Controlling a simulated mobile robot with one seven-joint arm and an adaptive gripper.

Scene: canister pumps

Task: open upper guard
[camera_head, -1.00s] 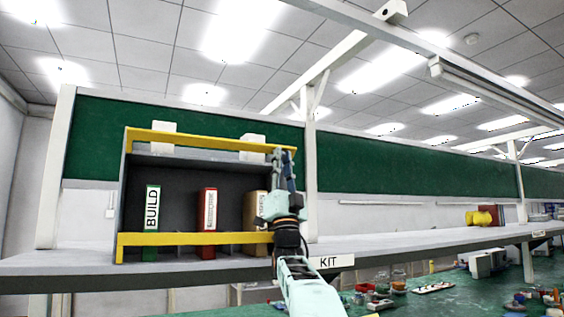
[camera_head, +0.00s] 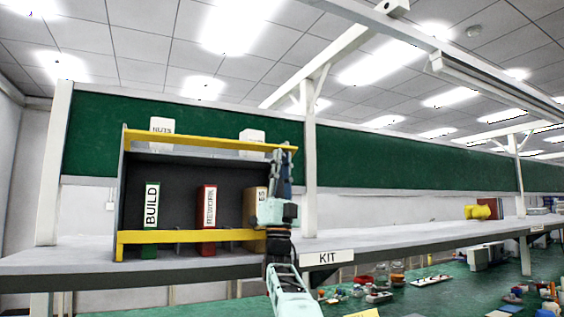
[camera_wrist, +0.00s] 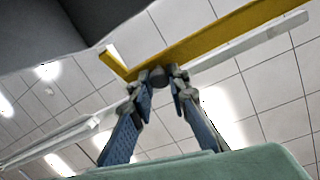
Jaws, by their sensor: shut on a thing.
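The upper guard (camera_head: 205,141) is a yellow bar across the top front of the dark shelf unit, and it also crosses the wrist view (camera_wrist: 222,39). My gripper (camera_head: 284,152) is at the right end of this bar. In the wrist view its two blue fingers (camera_wrist: 163,80) close around a small dark round knob (camera_wrist: 157,77) at the bar's edge. The lower yellow guard (camera_head: 190,237) runs across the bottom front, its right end partly hidden by my arm.
A green BUILD box (camera_head: 151,218), a red box (camera_head: 207,218) and a tan box (camera_head: 252,212) stand inside the shelf unit. White boxes (camera_head: 162,125) sit on top. A white post (camera_head: 309,170) rises close to the right of my gripper. The bench beyond is mostly clear.

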